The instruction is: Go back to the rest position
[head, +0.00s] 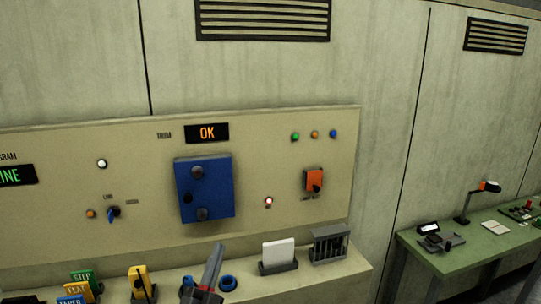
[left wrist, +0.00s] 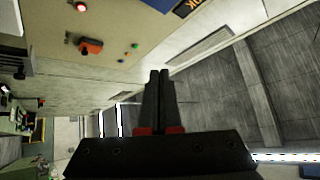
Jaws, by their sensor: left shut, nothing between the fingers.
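My left gripper (left wrist: 160,98) is shut and empty in the left wrist view, its two dark fingers together in free air. In the head view, a dark elongated part with a red patch rises at the bottom edge, in front of the panel ledge; it looks like my left gripper (head: 216,262). The blue plate (head: 216,188) on the control panel (head: 130,180) is above it and apart from it. The display (head: 207,132) above the plate reads OK. My right gripper is in neither view.
The ledge holds green, yellow and blue label blocks, a blue ring (head: 228,283), a white card in a stand (head: 278,254) and a dark slotted rack (head: 330,245). An orange switch (head: 314,181) sticks out of the panel. A green table (head: 470,243) stands at the right.

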